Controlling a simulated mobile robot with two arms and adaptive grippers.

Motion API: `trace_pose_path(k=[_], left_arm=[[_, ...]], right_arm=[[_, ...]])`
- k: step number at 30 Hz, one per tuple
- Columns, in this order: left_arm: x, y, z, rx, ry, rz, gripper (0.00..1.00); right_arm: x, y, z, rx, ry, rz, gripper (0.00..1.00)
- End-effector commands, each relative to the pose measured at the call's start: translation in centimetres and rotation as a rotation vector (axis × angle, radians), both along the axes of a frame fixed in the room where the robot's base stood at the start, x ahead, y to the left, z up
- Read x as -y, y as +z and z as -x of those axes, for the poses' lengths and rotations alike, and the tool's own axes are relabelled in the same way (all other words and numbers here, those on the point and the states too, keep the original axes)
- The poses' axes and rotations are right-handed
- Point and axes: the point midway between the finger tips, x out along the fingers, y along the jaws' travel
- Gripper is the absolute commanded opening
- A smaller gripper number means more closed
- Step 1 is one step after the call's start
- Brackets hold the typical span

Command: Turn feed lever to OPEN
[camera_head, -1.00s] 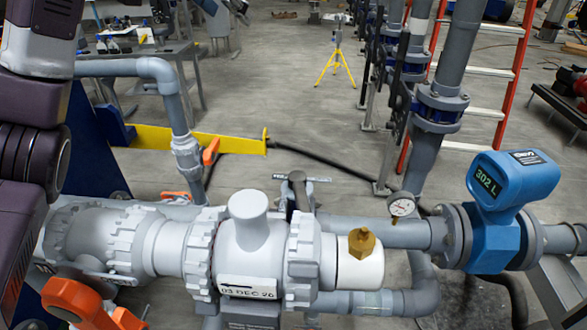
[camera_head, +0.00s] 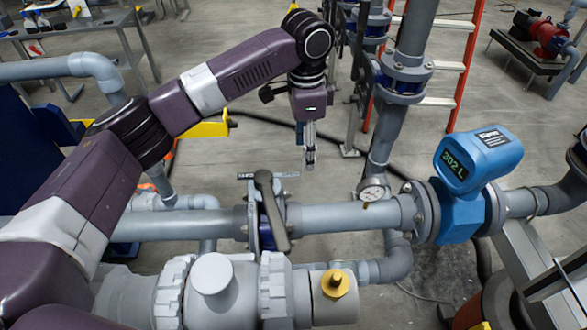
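A dark grey lever (camera_head: 270,205) sits on a valve in the grey horizontal pipe. A thin pale plate (camera_head: 287,175) beside the lever carries lettering too small to read. My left arm comes in from the left and reaches over the pipe. My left gripper (camera_head: 309,160) points down behind the pipe, to the right of the lever's far end and apart from it. Its fingers are seen close together at an angle that hides any gap. My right gripper is not in view.
A small gauge (camera_head: 373,190) and a blue flow meter reading 302 L (camera_head: 465,200) stand right of the valve. A vertical pipe (camera_head: 402,90) rises behind the gauge. A white filter housing (camera_head: 212,290) with a brass fitting (camera_head: 335,284) is in front.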

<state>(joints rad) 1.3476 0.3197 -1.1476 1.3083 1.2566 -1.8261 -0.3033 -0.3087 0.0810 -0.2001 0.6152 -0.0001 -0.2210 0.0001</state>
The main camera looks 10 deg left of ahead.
Motion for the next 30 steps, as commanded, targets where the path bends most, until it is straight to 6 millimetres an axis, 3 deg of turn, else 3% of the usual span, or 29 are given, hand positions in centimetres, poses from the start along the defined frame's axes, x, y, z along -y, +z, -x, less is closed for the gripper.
trace_pose_path(k=[8,17,30], left_arm=[[-0.3,-1.0,1.9,-0.017,-0.154,-0.013,0.52],[-0.3,-0.9,7.3,-0.013,-0.695,-0.015,0.52],[-4.4,-0.8,12.2,-0.008,-1.354,-0.014,0.52]], right_arm=[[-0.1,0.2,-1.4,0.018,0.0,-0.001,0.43],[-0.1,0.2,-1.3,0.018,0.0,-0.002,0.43],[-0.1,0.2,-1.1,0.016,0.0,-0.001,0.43]])
